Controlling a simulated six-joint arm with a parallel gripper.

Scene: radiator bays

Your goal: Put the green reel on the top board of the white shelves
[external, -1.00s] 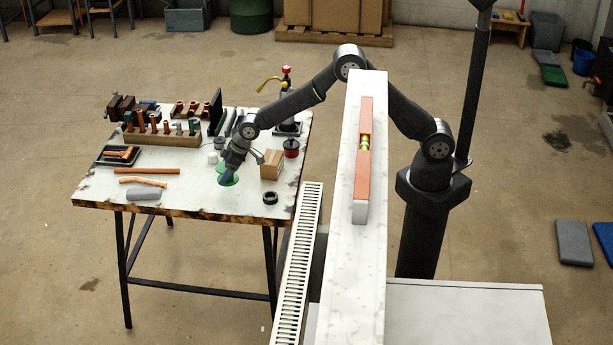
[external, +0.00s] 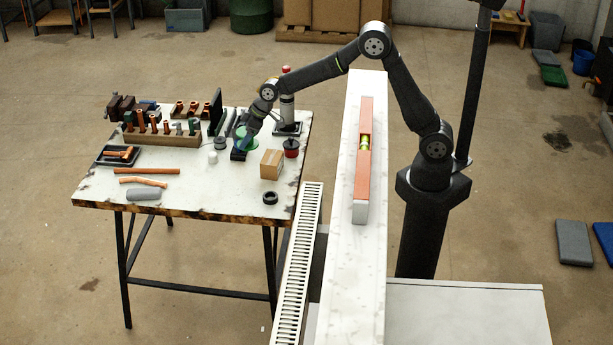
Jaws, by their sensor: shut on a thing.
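The green reel (external: 250,134) is in my gripper (external: 242,146), over the back right part of the workbench. My gripper is shut on it and points down, and its dark fingers hide part of the reel. The reel appears raised above the bench top, but its exact height is hard to judge. I cannot clearly identify the white shelves. A flat white top (external: 465,315) at the bottom right, beyond the narrow wall, may be their top board, and it looks bare.
A narrow white wall (external: 343,250) carrying an orange level (external: 364,160) stands between the workbench (external: 200,190) and my base.

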